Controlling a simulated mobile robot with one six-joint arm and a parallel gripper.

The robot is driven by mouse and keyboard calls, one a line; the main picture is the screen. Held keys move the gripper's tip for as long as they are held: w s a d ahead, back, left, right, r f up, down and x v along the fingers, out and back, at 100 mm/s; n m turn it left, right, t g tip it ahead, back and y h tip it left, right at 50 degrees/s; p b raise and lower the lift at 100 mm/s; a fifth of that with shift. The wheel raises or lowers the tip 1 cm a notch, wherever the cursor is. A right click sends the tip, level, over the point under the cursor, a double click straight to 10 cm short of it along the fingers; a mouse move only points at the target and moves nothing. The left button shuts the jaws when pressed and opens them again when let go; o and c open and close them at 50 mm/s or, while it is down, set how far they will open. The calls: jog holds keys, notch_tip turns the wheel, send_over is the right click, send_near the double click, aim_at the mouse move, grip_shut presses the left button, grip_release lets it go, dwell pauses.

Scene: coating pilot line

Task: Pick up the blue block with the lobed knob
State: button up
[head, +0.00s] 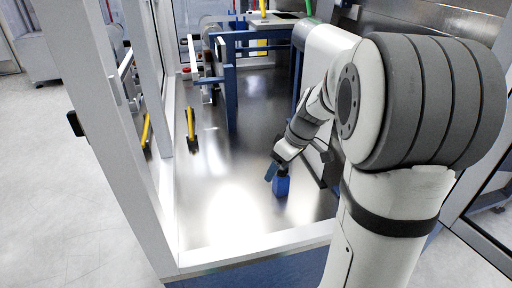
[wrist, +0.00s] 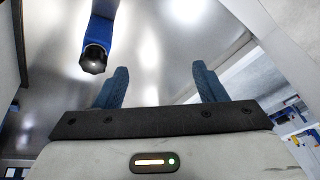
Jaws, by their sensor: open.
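The blue block (head: 281,187) stands on the shiny metal floor of the enclosure in the head view, right beside my gripper (head: 274,170). In the wrist view the blue block (wrist: 100,28) is at the upper left, with its dark lobed knob (wrist: 93,60) facing the camera. My gripper (wrist: 160,85) is open, its two blue fingers spread, with only bare metal surface showing between them. The block lies beyond the left finger, outside the gap. In the head view my gripper partly hides the block's top, and I cannot tell whether they touch.
White frame posts (head: 105,110) and a front sill (head: 250,247) bound the enclosure. A blue-framed machine (head: 232,85) stands at the back. A yellow-and-black part (head: 191,125) is at the left. The floor left of the block is clear.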

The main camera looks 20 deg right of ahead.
aim_at(281, 183)
jog(key=w+d+f+n+t+y+p, duration=0.1)
jog(key=w+d+f+n+y+p, duration=0.2)
jog(key=w+d, duration=0.5)
jog(key=shift+n+h, duration=0.4)
jog(key=shift+h, duration=0.3)
jog(key=p+x, duration=0.1)
jog(key=x, duration=0.6)
jog(key=shift+w+f, duration=0.1)
jog(key=shift+f, duration=0.3)
jog(key=shift+c, duration=0.2)
grip_shut()
